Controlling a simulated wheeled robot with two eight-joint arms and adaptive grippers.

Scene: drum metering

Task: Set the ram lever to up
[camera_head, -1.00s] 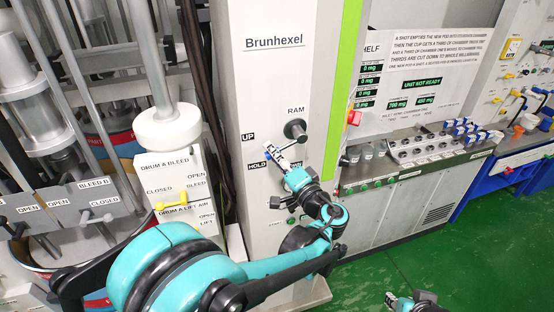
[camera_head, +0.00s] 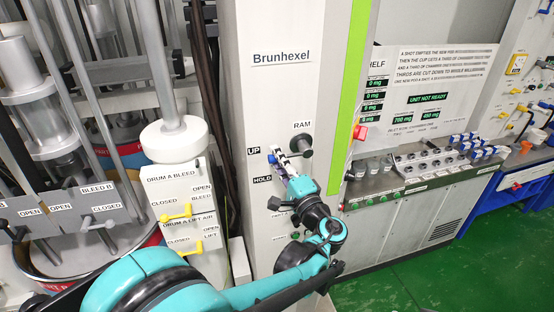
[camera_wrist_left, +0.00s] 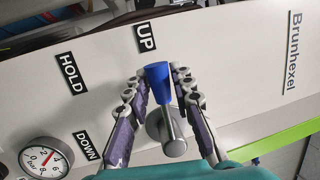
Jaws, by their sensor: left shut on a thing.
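The ram lever has a blue knob (camera_wrist_left: 157,71) and a metal shaft (camera_wrist_left: 169,115) on a round hub (camera_head: 301,143) below the RAM label. In the left wrist view the knob points at the UP label (camera_wrist_left: 146,36), away from HOLD (camera_wrist_left: 70,73) and DOWN (camera_wrist_left: 86,147). In the head view the left gripper (camera_head: 281,162) partly hides the lever, close to UP (camera_head: 254,152). My right gripper is in neither view.
A round gauge (camera_wrist_left: 42,158) sits by DOWN. Left of the Brunhexel column (camera_head: 280,85) stands a white panel with yellow levers (camera_head: 175,213). Green floor (camera_head: 410,270) is clear there.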

